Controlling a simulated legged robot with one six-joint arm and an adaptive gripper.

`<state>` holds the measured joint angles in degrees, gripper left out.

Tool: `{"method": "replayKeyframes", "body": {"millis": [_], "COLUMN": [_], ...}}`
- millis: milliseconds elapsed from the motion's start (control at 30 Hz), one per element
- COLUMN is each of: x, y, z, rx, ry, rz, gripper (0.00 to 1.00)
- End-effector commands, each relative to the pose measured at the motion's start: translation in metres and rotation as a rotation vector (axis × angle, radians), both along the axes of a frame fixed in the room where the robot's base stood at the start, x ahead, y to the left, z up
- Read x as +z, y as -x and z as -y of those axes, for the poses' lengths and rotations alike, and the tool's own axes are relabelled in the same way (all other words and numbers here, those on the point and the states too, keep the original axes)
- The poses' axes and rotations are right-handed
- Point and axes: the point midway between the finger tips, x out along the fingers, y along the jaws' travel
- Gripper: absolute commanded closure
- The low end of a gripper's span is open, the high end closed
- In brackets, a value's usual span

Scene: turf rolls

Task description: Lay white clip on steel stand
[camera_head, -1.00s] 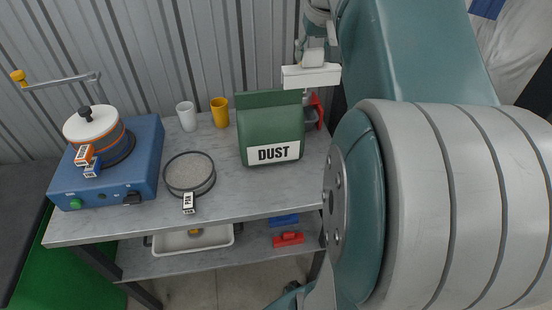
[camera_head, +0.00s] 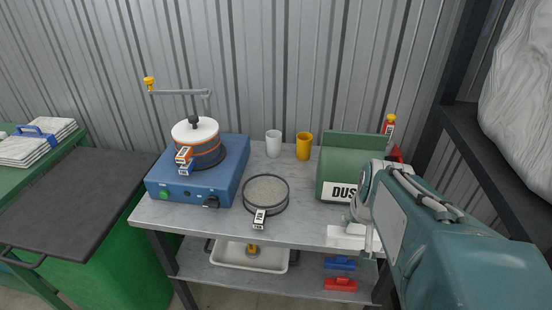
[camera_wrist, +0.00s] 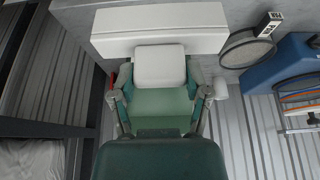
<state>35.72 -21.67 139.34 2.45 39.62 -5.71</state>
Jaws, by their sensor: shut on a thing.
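My gripper (camera_wrist: 160,85) is shut on the white clip (camera_wrist: 160,28), a long white bar with a squarish white block between the fingers. In the head view the white clip (camera_head: 347,236) hangs at the front right of the steel stand (camera_head: 215,219), a grey table with a lower shelf. It appears near the front edge of the top; whether it touches the steel is unclear. My arm hides part of that corner, and my gripper's fingers are mostly hidden in the head view.
A green DUST box (camera_head: 340,165) stands behind the clip. A sieve (camera_head: 266,193), blue machine (camera_head: 195,180), white cup (camera_head: 273,143) and yellow cup (camera_head: 304,146) stand on top. The lower shelf bears a blue clip (camera_head: 340,263), red clip (camera_head: 341,284) and white tray (camera_head: 225,260).

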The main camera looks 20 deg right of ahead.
Motion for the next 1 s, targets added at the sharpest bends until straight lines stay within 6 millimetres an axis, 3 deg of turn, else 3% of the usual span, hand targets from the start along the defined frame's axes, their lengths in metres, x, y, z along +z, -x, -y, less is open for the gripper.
{"method": "replayKeyframes", "body": {"millis": [500, 800, 1000], "x": [-0.038, -0.080, -0.093], "y": [-0.074, -0.104, -0.114], "z": [0.039, 0.056, 0.061], "rx": [0.001, 0.001, 0.001], "ry": [-0.002, -0.002, -0.001], "rz": [-0.004, -0.004, -0.003], "gripper": [0.85, 0.85, 0.85]}}
